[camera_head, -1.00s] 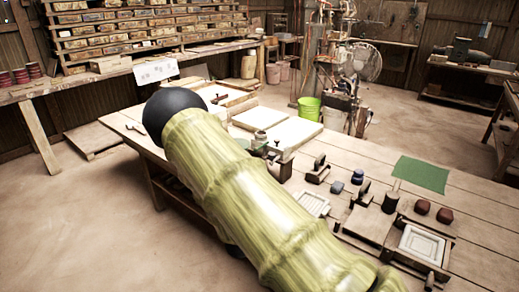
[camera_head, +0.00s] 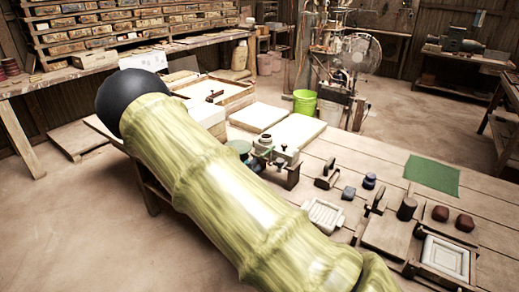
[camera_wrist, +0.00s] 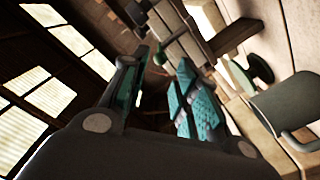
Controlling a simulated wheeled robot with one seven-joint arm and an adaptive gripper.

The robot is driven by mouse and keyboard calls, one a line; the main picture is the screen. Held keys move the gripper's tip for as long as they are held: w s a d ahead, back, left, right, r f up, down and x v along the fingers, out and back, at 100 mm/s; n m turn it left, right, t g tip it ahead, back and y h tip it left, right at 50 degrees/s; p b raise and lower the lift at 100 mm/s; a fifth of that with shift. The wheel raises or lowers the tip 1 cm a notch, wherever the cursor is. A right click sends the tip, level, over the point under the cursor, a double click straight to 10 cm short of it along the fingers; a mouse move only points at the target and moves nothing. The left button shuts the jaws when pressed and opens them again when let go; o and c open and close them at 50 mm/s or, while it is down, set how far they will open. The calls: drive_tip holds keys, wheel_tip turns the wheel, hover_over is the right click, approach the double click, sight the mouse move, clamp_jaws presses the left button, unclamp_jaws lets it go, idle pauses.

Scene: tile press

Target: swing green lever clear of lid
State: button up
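My gripper (camera_wrist: 160,58) is open in the wrist view, with teal pads on its fingers and nothing seen between them. In the head view a green disc (camera_head: 238,147) and a grey-green metal fitting (camera_head: 268,150) stand on the bench beside my arm. I cannot tell which green part is the lever. The lid cannot be made out for certain.
The wooden bench (camera_head: 345,150) carries several small tools, a green mat (camera_head: 432,174) and a framed white tile (camera_head: 445,257) at the right. White slabs (camera_head: 296,131) lie behind the fitting. A green bucket (camera_head: 304,102) and a fan (camera_head: 361,52) stand beyond. Open floor shows at the left.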

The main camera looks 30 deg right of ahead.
sight(261, 157)
drive_tip(key=p+x, duration=0.2)
drive_tip(key=x, duration=0.7)
drive_tip(key=shift+w+d+r, duration=0.2)
drive_tip(key=shift+w, duration=0.05)
drive_tip(key=shift+w+d+f+p, duration=0.1)
drive_tip(key=shift+w+d+p, duration=0.25)
drive_tip(key=shift+d, duration=0.3)
clamp_jaws()
drive_tip(key=shift+f, duration=0.1)
drive_tip(key=shift+f, duration=0.1)
